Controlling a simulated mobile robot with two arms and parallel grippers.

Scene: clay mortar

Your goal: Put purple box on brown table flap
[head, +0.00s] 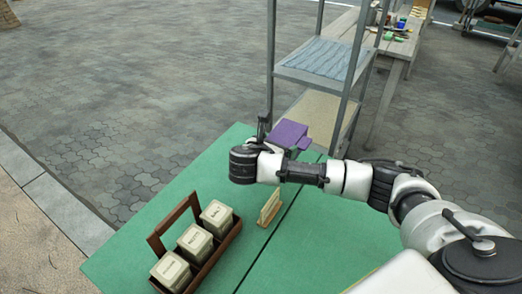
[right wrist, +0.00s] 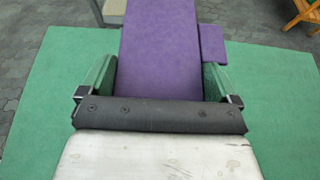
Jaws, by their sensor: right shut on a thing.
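The purple box (head: 289,135) is in the head view at the far end of my right arm, above the back edge of the green table (head: 165,244). In the right wrist view the purple box (right wrist: 160,48) lies between the two green fingers of my right gripper (right wrist: 160,80), which is shut on it. In the head view the gripper's fingers are mostly hidden behind the wrist. A brown table flap cannot be made out for certain; the table surface in view is green with a dark seam. My left gripper does not show.
A brown wooden carrier (head: 222,246) with three pale canisters stands at the table's left front. A small wooden rack (head: 269,208) stands beside it. A metal shelf unit (head: 313,85) stands just behind the table. The table's right part is clear below my arm.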

